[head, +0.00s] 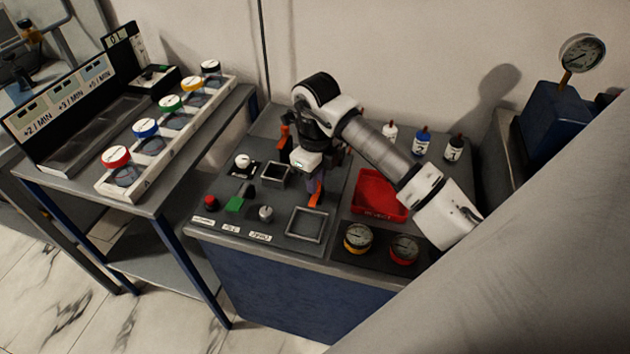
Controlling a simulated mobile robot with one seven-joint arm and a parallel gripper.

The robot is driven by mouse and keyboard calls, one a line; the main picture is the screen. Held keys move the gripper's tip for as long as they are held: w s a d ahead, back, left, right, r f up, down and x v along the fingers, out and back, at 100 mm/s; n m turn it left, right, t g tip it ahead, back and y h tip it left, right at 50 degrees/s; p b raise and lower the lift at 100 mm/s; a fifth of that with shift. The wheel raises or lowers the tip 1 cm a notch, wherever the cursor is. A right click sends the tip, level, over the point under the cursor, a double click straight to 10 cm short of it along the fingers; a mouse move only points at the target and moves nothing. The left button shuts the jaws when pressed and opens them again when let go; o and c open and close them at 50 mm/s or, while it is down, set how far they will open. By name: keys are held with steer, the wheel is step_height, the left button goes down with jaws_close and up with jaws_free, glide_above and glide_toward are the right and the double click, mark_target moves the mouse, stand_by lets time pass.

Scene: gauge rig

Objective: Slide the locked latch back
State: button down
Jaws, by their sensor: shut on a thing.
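My gripper (315,198) points down over the middle of the grey bench panel (267,203), just above and behind a square grey frame. Its orange tip is low, close to the panel. It is shut on a small part that its own fingers and wrist mostly hide. This fits the latch, but I cannot make out the latch's shape, its lock or how far it has slid. My arm reaches in from the right and covers the area behind the gripper.
Left of my gripper are a square socket (275,174), a white knob (243,162), a red button (211,201), a green switch (235,204) and a grey knob (266,213). Right are a red tray (378,192), gauges (358,238) and bottles (422,143).

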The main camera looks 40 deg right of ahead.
steer(key=shift+w+d+f+b, duration=0.15)
steer(key=shift+w+d+b, duration=0.35)
steer(key=shift+d, duration=0.2)
steer(key=shift+r, duration=0.2)
steer(key=c, duration=1.3)
jaws_free()
steer(key=shift+w+d, duration=0.1)
steer(key=shift+d, duration=0.05)
step_height(320, 180, up, 14)
steer(key=b, duration=0.1)
steer(key=shift+f, duration=0.15)
